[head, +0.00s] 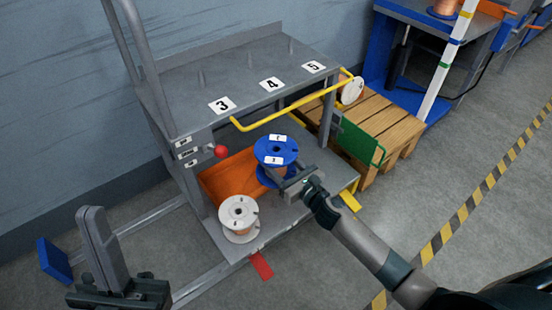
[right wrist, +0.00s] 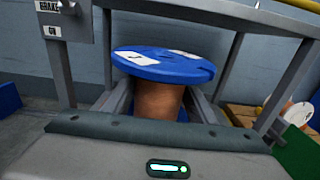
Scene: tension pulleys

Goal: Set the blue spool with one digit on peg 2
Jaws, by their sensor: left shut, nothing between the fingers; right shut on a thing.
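The blue spool (head: 274,149) has blue flanges, a copper-coloured core and small white labels on its top flange; I cannot read them clearly. It is upright over the right part of the rack's lower deck (head: 310,207). My right gripper (head: 280,178) is shut on it, and in the right wrist view the fingers flank the core of the spool (right wrist: 160,100). Whether its bottom touches the deck is hidden. No number 2 label shows, so I cannot pick out peg 2. My left gripper (head: 93,212) is shut and empty at the lower left.
A white spool (head: 239,214) stands on the lower deck, left of the blue one. The upper shelf (head: 215,85) has bare pegs and labels 3, 4 and 5. A yellow bar (head: 290,108), a red knob (head: 221,151) and an orange panel (head: 228,175) are close by.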

